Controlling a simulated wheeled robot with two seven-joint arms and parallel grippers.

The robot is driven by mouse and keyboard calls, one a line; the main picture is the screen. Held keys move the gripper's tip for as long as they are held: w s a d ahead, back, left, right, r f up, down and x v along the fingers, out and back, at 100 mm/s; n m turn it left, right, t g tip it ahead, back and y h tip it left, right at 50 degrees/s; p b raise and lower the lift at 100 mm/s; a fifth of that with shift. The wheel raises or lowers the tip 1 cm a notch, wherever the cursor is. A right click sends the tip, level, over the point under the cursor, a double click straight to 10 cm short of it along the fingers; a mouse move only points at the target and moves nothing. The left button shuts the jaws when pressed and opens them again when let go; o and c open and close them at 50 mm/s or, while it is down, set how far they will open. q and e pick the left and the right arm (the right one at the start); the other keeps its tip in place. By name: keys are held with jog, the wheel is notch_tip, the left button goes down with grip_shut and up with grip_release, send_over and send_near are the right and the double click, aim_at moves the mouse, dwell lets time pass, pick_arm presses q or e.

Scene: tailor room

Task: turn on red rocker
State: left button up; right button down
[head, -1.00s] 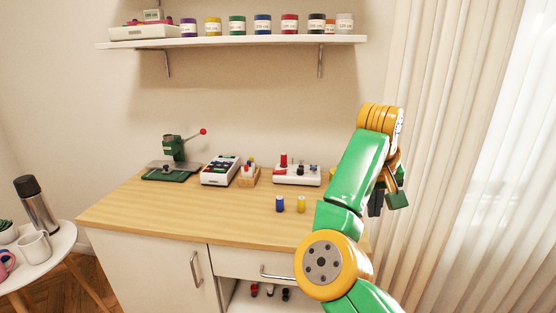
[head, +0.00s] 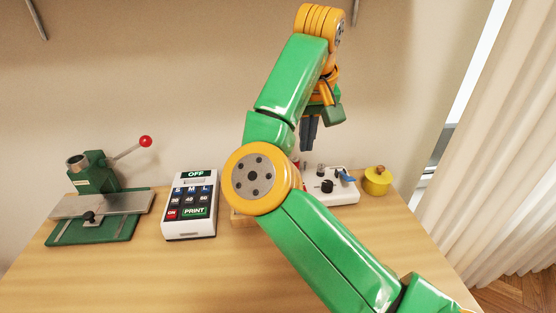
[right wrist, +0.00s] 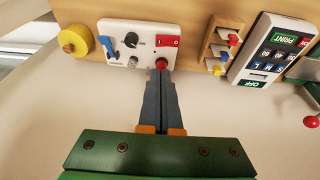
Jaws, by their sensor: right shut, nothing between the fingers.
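The red rocker (right wrist: 168,41) is on the white device (right wrist: 118,28), near one end of its top, in the right wrist view. The device also shows in the head view (head: 345,193), where my right arm hides the rocker. My right gripper (head: 309,148) is shut and empty, pointing down above the back of the device. In the right wrist view its fingertips (right wrist: 160,76) appear next to a round red part (right wrist: 161,63), just short of the rocker. Whether they touch anything I cannot tell. My left gripper is not in view.
A label printer (head: 190,225) reading OFF and a green press (head: 95,222) with a red-knobbed lever stand to the left. The front of the table is clear.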

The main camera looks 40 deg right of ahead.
jog(key=x, duration=0.4)
jog(key=b+x, duration=0.1)
jog(key=x, duration=0.3)
jog(key=b+x, duration=0.1)
jog(key=x, duration=0.4)
jog(key=shift+s+a, duration=0.1)
jog(key=shift+s, duration=0.2)
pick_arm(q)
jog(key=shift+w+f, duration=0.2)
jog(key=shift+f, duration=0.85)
pick_arm(e)
jog(key=shift+f, duration=0.5)
